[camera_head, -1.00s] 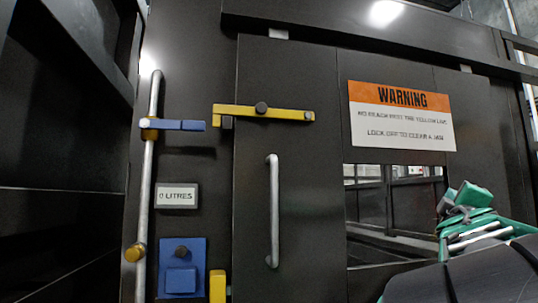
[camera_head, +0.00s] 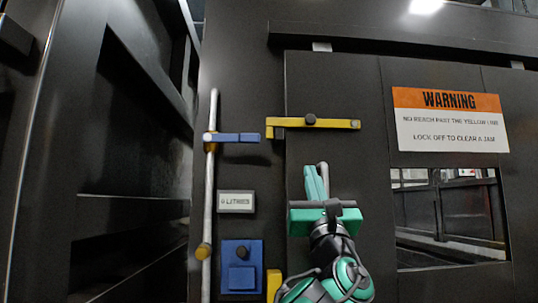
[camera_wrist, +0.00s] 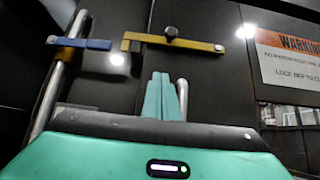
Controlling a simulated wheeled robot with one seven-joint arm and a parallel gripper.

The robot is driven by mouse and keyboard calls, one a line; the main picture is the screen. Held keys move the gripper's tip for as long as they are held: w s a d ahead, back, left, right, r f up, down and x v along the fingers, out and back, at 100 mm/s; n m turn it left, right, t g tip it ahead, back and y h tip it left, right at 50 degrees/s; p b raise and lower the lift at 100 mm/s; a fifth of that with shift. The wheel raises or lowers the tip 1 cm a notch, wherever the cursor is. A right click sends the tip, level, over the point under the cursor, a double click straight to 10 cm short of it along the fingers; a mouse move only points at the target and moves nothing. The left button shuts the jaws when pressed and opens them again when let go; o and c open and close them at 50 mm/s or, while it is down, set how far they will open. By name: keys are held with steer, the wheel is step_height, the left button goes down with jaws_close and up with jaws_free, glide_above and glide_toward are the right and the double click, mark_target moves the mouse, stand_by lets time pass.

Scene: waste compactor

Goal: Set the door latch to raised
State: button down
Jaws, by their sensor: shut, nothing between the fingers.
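The door latch (camera_head: 335,124) is a yellow bar with a dark knob, lying nearly level across the left edge of the dark door (camera_head: 370,75). Its left end reaches a dark catch on the frame. It also shows near the top of the wrist view (camera_wrist: 195,44). My gripper (camera_head: 315,170) is shut and empty, its green fingers pointing up, in front of the door and below the latch. In the wrist view, the fingertips (camera_wrist: 161,76) appear below the bar with a gap. My gripper hides most of the grey door handle (camera_head: 324,168).
A vertical grey pipe (camera_head: 210,190) with a blue lever (camera_head: 238,137) stands left of the door. A litres display (camera_head: 236,202) and a blue box (camera_head: 240,278) are beside it. A warning sign (camera_head: 450,120) and window opening (camera_head: 455,215) are at right.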

steer(key=shift+a, duration=0.15)
steer(key=shift+w, duration=0.1)
glide_toward(301, 128)
steer(key=w, duration=0.3)
steer(key=shift+w+f, duration=0.35)
steer(key=shift+f, duration=0.05)
steer(key=r, duration=0.3)
steer(key=shift+w+r, duration=0.15)
steer(key=shift+w, duration=0.1)
steer(key=shift+r, duration=0.6)
